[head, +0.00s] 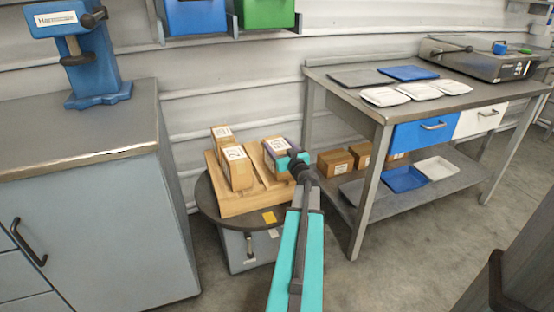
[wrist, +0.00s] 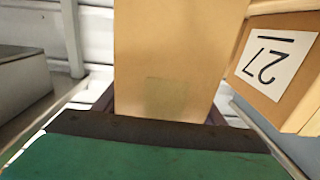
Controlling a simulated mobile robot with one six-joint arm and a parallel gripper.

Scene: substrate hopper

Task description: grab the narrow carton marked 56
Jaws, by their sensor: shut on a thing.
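A tan carton (head: 282,164) with a white label on top stands at the right of a wooden rack (head: 237,206). Its label is too small to read surely. My gripper (head: 283,150) comes in from the right and is shut on this carton. In the wrist view the held carton's plain tan face (wrist: 175,60) fills the middle, with dark purple edges beside it. No number shows on that face. I cannot tell whether the carton is clear of the rack.
A carton marked 27 (wrist: 285,80) stands close on the right in the wrist view. Two labelled cartons stand on the rack's left, one in front (head: 238,174) and one behind (head: 221,133). A workbench (head: 340,87) stands right, a grey cabinet (head: 90,220) left.

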